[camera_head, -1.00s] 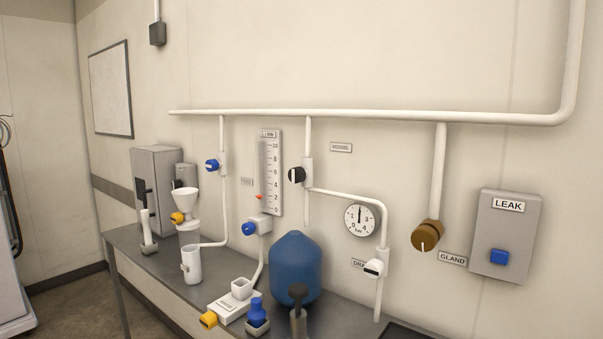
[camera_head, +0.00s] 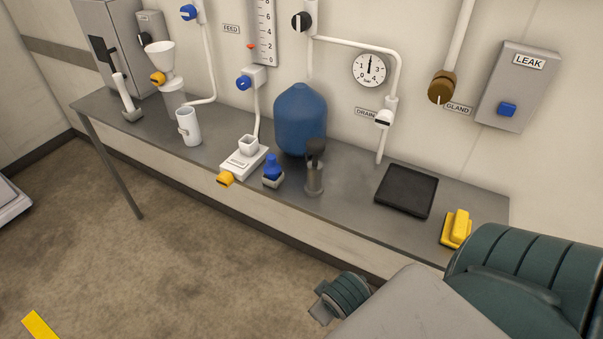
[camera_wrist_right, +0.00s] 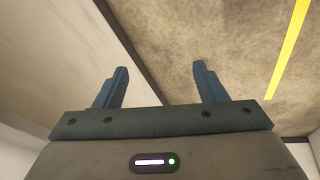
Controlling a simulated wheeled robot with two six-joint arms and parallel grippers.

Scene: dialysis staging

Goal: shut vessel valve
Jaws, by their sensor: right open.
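A black round knob with a white line (camera_head: 301,21) sits on the white pipe above the blue vessel (camera_head: 300,119), at the top of the head view. It looks like the vessel valve, but its label is out of the picture now. The line on the knob looks upright. My right arm reaches in from the lower right, low in front of the bench and well apart from the knob. In the right wrist view my right gripper (camera_wrist_right: 161,67) is open and empty, with floor beyond its fingers. My left gripper is not in view.
The grey bench (camera_head: 340,205) holds a black tray (camera_head: 406,190), a yellow block (camera_head: 456,229), a white mug (camera_head: 189,126) and a funnel (camera_head: 160,55). A brown gland knob (camera_head: 441,87), white drain valve (camera_head: 384,118) and gauge (camera_head: 369,69) are on the wall side.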

